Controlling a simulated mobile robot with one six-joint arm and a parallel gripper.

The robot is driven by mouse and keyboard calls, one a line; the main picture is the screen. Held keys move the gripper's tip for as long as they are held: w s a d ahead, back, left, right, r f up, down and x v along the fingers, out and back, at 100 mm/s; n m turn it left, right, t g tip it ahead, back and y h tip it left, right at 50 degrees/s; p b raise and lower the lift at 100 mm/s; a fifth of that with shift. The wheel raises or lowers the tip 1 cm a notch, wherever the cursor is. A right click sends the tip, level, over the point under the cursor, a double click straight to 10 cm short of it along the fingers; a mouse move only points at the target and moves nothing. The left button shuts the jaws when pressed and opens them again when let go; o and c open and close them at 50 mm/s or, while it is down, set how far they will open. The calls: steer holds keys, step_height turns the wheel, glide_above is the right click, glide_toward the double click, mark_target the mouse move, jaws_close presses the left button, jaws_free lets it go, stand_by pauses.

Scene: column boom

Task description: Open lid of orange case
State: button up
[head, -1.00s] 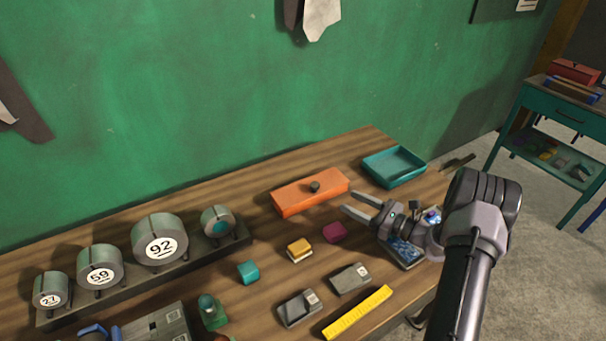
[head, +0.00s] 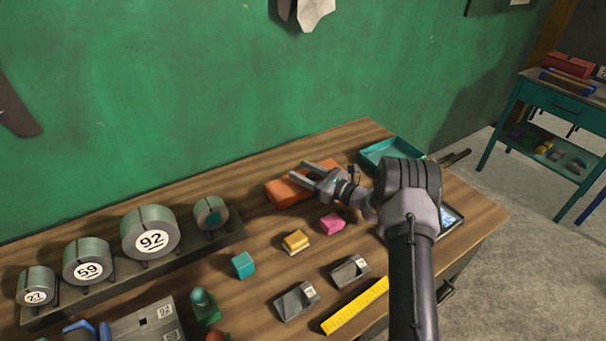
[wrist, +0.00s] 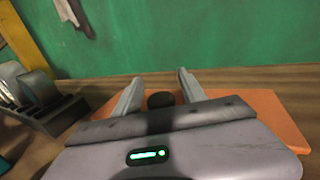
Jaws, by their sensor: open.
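The orange case (head: 285,193) lies on the wooden workbench near the green wall, and its lid looks closed. It also shows in the wrist view (wrist: 278,112), with a dark round knob (wrist: 160,100) on its top. My gripper (head: 306,172) is over the case in the head view and hides the knob and part of the lid there. In the wrist view my gripper (wrist: 158,86) is open, with one finger on each side of the knob. I cannot tell whether the fingers touch the knob or lid.
A teal tray (head: 366,160) stands just right of the case. A rack of numbered rolls (head: 150,234) is at the left. Small blocks, including a yellow one (head: 296,241) and a pink one (head: 332,223), and a yellow ruler (head: 355,306) lie in front.

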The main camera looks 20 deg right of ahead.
jaws_close()
stand_by(1.5)
